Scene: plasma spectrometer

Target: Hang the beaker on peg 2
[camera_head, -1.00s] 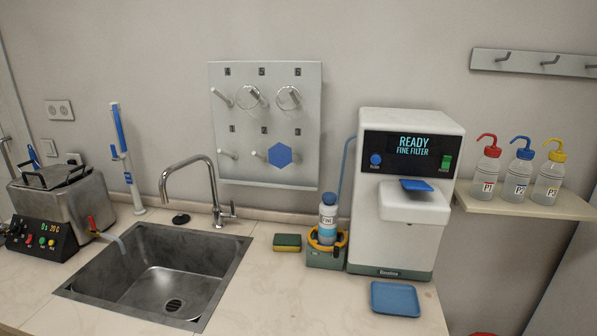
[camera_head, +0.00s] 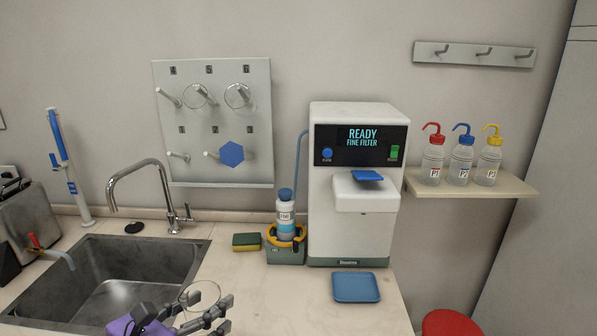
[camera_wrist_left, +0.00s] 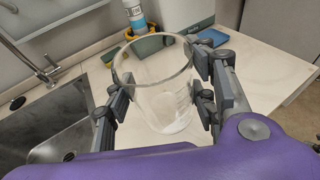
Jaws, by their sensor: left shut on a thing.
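A clear glass beaker (camera_head: 201,292) is upright at the bottom of the head view. In the left wrist view the beaker (camera_wrist_left: 160,85) stands between the two fingers. My left gripper (camera_head: 198,312), with a purple body, is shut on its sides; it also fills the lower left wrist view (camera_wrist_left: 160,100). The white pegboard (camera_head: 165,120) is on the wall above and behind. Peg 2 (camera_head: 210,154), in the middle of the bottom row, shows its free end; a blue hexagonal piece (camera_head: 231,154) on its right hides part of it. My right gripper is out of view.
Clear round glassware hangs on two upper pegs. The faucet (camera_head: 150,165) rises by the sink (camera_head: 190,258), left of the gripper. A sponge (camera_head: 246,241), a bottle (camera_head: 286,215) in a holder and the filter machine (camera_head: 345,250) stand at the back. A blue tray (camera_head: 356,287) lies right.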

